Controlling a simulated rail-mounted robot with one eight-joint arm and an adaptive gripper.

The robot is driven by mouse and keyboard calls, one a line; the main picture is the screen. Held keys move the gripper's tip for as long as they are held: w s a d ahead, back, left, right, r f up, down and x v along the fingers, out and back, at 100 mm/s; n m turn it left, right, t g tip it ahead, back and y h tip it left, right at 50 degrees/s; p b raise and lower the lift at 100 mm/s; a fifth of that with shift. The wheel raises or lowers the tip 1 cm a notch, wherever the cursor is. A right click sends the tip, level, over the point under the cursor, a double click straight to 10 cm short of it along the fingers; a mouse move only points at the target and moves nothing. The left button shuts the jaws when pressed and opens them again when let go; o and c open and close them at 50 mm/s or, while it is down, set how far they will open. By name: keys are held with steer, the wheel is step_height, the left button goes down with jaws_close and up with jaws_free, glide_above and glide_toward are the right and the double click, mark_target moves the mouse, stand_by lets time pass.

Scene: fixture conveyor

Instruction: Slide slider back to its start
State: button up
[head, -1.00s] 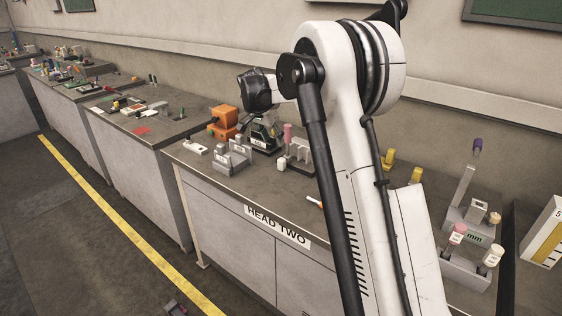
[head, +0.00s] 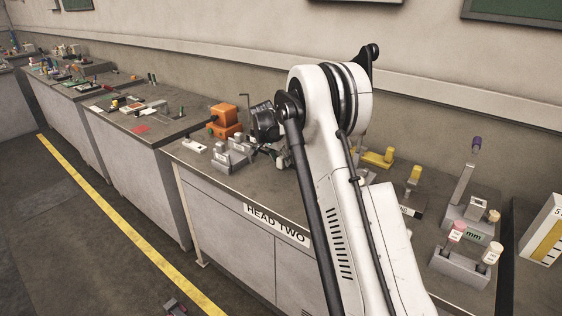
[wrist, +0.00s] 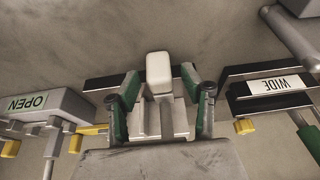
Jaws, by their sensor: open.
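In the wrist view, a pale, rounded block (wrist: 158,68), which looks like the slider's knob, stands up between my fingertips. Below it in the picture are light grey rails or a stepped base (wrist: 165,118), and a dark bar runs behind it. My gripper (wrist: 159,84) is open, with one green-and-black finger on each side of the block. Small gaps seem to show beside it; I cannot tell whether either finger touches. In the head view, my wrist is low over the HEAD TWO bench (head: 215,172), and my arm hides the fingertips and slider.
In the wrist view, a fixture with an OPEN plate (wrist: 32,103) is at left, and one with a WIDE plate (wrist: 275,85) is at right, both near my fingers. In the head view, an orange fixture (head: 224,117) and a grey block fixture (head: 232,153) stand close to my wrist.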

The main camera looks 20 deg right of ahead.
steer(key=shift+w+d+f, duration=0.1)
steer(key=shift+d+f, duration=0.1)
steer(key=shift+f, duration=0.3)
jaws_close()
